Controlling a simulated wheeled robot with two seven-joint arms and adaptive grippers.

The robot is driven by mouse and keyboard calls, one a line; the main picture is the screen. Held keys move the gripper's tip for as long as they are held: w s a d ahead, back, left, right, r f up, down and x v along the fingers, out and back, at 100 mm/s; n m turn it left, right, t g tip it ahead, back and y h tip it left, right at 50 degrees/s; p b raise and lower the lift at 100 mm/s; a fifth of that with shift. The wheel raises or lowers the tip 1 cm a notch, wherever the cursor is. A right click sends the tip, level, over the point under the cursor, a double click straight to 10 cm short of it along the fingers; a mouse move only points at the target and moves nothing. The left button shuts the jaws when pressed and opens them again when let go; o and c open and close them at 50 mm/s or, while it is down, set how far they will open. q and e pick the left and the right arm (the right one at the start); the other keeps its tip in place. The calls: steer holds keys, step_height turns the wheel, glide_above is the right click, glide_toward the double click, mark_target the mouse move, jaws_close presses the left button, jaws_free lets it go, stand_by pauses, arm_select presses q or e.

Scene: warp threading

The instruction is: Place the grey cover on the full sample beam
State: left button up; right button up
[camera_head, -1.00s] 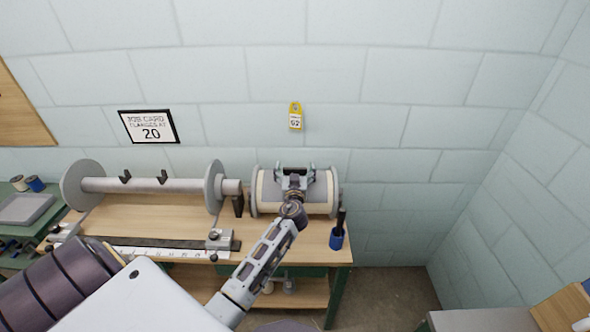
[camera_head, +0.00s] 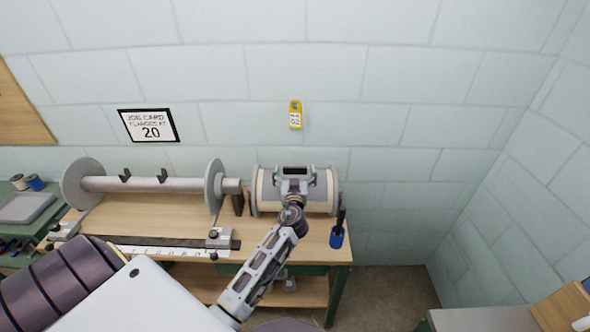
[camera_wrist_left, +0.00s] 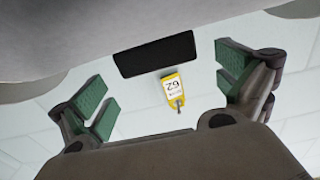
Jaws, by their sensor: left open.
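The sample beam (camera_head: 256,192) lies at the right end of the wooden bench, with grey end flanges and cream winding showing at both ends. The grey cover (camera_head: 322,190) sits over its middle, curved along the top; my gripper hides part of it. A grey curved surface, apparently the cover (camera_wrist_left: 110,28), fills the top of the left wrist view, with a dark block (camera_wrist_left: 155,55) under it. My left gripper (camera_head: 295,174) is in front of the cover, open. In the left wrist view its green-padded fingers (camera_wrist_left: 162,90) stand apart with nothing between them. My right gripper is out of view.
A long empty roller (camera_head: 140,185) with two flanges stands left of the beam. A blue cup (camera_head: 337,238) with a dark tool is at the bench's right edge. A yellow tag (camera_head: 295,115) and a job card (camera_head: 149,125) hang on the wall. A ruler (camera_head: 165,251) lies at the front.

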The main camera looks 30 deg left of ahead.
arm_select(q)
steer(key=b+v, duration=0.2)
steer(key=v, duration=0.6)
steer(key=shift+s+d, duration=0.15)
steer(key=shift+s, duration=0.2)
stand_by(0.7)
